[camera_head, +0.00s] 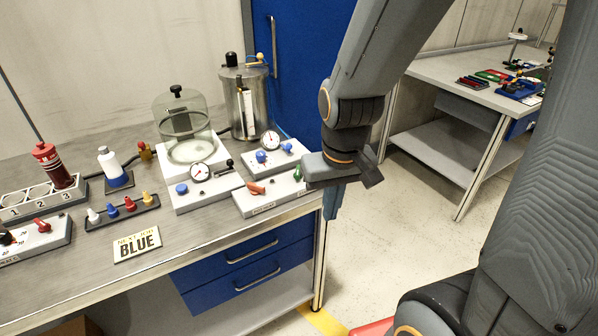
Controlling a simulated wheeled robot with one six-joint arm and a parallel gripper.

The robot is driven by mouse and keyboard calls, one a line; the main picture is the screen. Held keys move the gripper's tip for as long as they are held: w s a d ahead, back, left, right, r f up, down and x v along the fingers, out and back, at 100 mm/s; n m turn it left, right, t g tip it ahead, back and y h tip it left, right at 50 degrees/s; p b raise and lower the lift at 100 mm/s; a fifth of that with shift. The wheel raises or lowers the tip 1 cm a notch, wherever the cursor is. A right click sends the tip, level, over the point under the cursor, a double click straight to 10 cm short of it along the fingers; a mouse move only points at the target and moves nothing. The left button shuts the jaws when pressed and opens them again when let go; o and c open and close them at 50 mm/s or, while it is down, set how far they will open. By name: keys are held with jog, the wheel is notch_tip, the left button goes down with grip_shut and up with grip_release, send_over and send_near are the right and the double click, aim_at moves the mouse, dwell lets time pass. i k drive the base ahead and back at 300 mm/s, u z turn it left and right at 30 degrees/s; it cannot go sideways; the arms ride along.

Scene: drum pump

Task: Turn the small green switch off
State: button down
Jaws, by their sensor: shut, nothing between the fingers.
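The small green switch (297,174) stands upright at the right end of a low white control box (278,202) near the table's right edge. I cannot tell from its pose whether it is on or off. My gripper (331,214) points down just right of that box and the table edge, apart from the switch. Its fingers are shut and empty. Part of my gripper's body comes close to the switch in the picture.
An orange-red lever (256,187) sits on the same box. Behind it are a gauge box (272,157), a glass bell jar (183,124) and a steel drum (246,98). A "BLUE" card (137,244) lies front left. Open floor is to the right.

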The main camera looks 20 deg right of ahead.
aim_at(297, 174)
jog(key=z, duration=0.45)
jog(key=k, duration=0.55)
jog(key=z, duration=0.65)
jog(key=i, duration=0.65)
jog(key=u, duration=0.95)
jog(key=i, duration=0.55)
jog(key=u, duration=0.65)
